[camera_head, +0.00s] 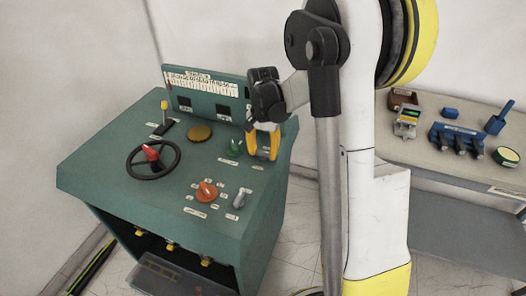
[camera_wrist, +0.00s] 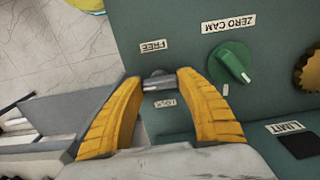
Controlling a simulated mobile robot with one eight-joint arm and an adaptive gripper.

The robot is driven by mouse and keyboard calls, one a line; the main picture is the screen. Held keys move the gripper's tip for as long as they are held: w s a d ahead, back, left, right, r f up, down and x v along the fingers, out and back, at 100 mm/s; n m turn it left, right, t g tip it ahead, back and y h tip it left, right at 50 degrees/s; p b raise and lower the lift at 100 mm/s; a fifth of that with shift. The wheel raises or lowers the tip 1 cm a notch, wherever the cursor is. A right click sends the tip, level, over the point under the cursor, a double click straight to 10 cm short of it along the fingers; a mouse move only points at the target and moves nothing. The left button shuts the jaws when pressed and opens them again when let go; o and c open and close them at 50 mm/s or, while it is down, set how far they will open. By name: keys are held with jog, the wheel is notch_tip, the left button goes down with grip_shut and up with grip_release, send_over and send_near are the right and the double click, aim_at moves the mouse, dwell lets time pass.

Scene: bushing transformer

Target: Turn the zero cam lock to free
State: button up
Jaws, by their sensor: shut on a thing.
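The zero cam lock (camera_wrist: 158,82) is a small dark grey piece on the green console panel, between a FREE label (camera_wrist: 154,46) and a LOCK label (camera_wrist: 165,103) in the wrist view. My gripper (camera_wrist: 160,80) has yellow fingers on either side of the lock and is shut on it. The exact angle of the lock is hard to tell. The green zero cam knob (camera_wrist: 232,64) stands beside it under the upside-down ZERO CAM label. In the head view my gripper (camera_head: 263,146) points down at the panel's right side and hides the lock.
The green console (camera_head: 120,190) also carries a black handwheel (camera_head: 134,174), a red-orange knob (camera_head: 206,192), a grey knob (camera_head: 240,199) and a yellow-brown round knob (camera_head: 200,132). A gauge board (camera_head: 201,84) rises at the back. A bench (camera_head: 440,150) with several objects stands at right.

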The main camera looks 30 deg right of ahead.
aim_at(263, 151)
jog(key=shift+c, duration=0.2)
jog(key=o, duration=1.2)
notch_tip(263, 151, up, 12)
